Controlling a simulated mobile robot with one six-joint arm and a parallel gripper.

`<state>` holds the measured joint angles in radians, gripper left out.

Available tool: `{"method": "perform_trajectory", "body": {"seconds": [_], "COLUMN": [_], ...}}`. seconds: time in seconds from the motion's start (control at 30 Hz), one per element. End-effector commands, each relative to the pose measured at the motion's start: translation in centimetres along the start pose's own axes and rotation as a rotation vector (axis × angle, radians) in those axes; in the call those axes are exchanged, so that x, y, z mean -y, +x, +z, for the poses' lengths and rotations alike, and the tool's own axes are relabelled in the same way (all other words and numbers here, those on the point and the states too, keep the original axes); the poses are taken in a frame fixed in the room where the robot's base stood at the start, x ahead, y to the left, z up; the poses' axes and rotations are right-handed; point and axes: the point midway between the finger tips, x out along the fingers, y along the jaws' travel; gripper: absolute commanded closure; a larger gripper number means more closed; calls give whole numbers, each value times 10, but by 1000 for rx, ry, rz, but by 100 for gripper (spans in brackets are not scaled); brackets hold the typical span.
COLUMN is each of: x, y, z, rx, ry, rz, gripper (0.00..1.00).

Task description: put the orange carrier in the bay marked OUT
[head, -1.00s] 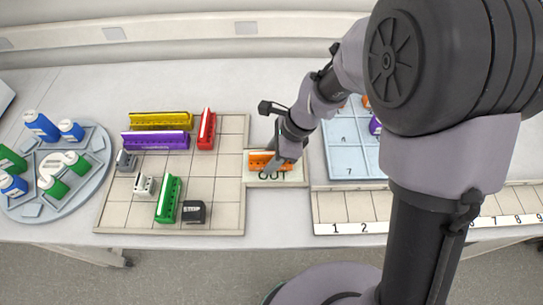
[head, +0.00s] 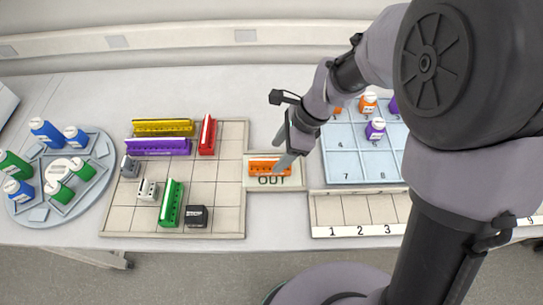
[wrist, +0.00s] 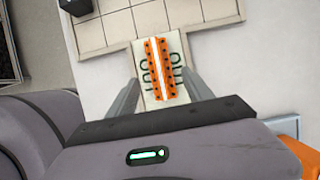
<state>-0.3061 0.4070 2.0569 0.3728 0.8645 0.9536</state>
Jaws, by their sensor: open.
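The orange carrier (head: 265,167) lies on the small tile bay marked OUT (head: 251,183), just above the black lettering. In the wrist view the orange carrier (wrist: 154,68), with a white strip along its middle, lies across the OUT bay (wrist: 176,40) between the lettering. My gripper (head: 283,152) is open above the right part of the carrier. In the wrist view its two fingers (wrist: 158,88) stand apart on either side of the carrier, with nothing held.
Left of the bay is a tiled grid (head: 225,190) with yellow (head: 165,128), purple (head: 158,147), red (head: 207,136) and green (head: 171,203) carriers and a black STOP block (head: 196,216). A bottle carousel (head: 40,213) stands far left. A blue numbered tray (head: 345,165) and numbered strip (head: 350,220) lie right.

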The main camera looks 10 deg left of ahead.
Motion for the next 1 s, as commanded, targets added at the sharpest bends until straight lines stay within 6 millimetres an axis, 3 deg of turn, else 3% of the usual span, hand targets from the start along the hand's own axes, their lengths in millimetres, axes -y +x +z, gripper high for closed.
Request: {"method": "perform_trajectory", "body": {"seconds": [0.03, 0.1, 0.23, 0.43, 0.53, 0.63, 0.73, 0.8, 0.9, 1.0], "x": [1, 1, 0, -1, -10, -42, -87, -117, -149, -164], "y": [-19, -35, -53, -60, -91, -150, -197, -217, -230, -234], "z": [2, 2, 1, 0, -3, -12, -25, -34, -44, -49], "rx": [1, 0, 1, -1, -25, -107, -244, -352, -483, -555], "ry": [0, 1, 0, -7, -111, -344, -604, -763, -927, -1009], "rz": [-4, -3, -1, -5, -63, -174, -270, -311, -335, -336], "gripper": [40, 40, 40, 40, 40, 40, 40, 40, 40, 40]}}
